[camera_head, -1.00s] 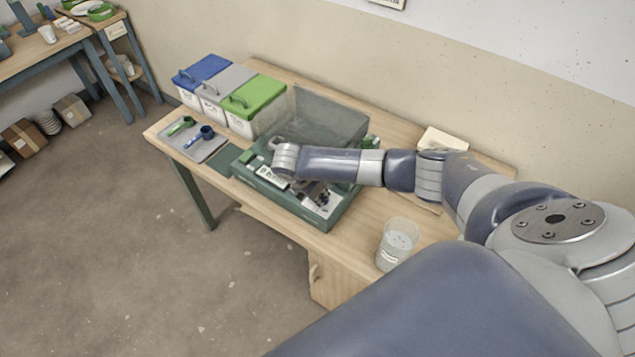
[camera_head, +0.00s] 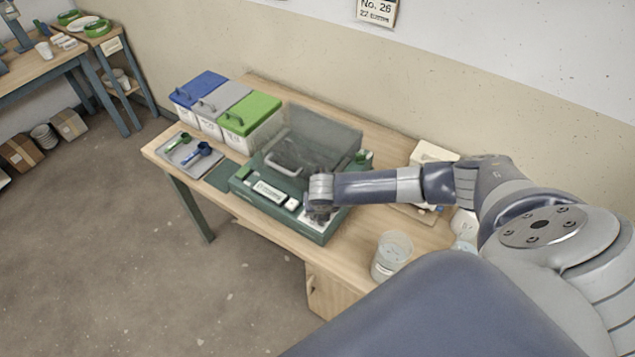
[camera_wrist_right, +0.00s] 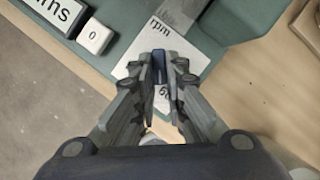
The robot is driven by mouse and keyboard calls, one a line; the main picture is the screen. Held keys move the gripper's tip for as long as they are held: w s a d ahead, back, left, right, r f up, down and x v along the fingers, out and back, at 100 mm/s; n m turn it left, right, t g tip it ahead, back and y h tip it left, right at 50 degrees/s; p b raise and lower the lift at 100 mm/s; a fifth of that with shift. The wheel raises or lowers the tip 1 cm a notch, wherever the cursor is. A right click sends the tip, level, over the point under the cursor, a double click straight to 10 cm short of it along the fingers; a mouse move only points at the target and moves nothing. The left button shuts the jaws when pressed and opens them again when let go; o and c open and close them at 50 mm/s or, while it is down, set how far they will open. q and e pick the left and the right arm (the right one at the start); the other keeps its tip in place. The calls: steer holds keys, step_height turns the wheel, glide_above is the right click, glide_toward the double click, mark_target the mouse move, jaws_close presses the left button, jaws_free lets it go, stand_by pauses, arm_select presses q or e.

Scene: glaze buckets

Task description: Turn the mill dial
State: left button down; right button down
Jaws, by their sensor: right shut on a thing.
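The mill (camera_head: 255,196) is a green box on the table with a see-through grey lid (camera_head: 325,140) and a display on its front. My right gripper (camera_head: 318,210) is at the mill's front right corner, over a white panel. In the right wrist view the panel (camera_wrist_right: 137,65) is marked "rpm", with another number partly covered by a finger. My right gripper (camera_wrist_right: 166,88) is shut on the dark blue dial (camera_wrist_right: 159,64), which stands between its fingertips. The dial's lower part is hidden by the fingers. My left gripper is not in view.
A white button (camera_wrist_right: 95,36) marked 0 sits left of the panel. A clear beaker (camera_head: 391,256) stands on the table's near right. Blue, grey and green (camera_head: 250,113) lidded bins stand behind left, near a tray (camera_head: 178,160) with scoops. Floor is clear in front.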

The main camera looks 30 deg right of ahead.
steer(key=shift+s+n+y, duration=0.1)
steer(key=shift+n+y, duration=0.2)
steer(key=shift+n, duration=0.5)
steer(key=c, duration=1.6)
jaws_free()
steer(key=shift+c, duration=0.2)
steer(key=shift+d, duration=0.1)
steer(key=v, duration=1.2)
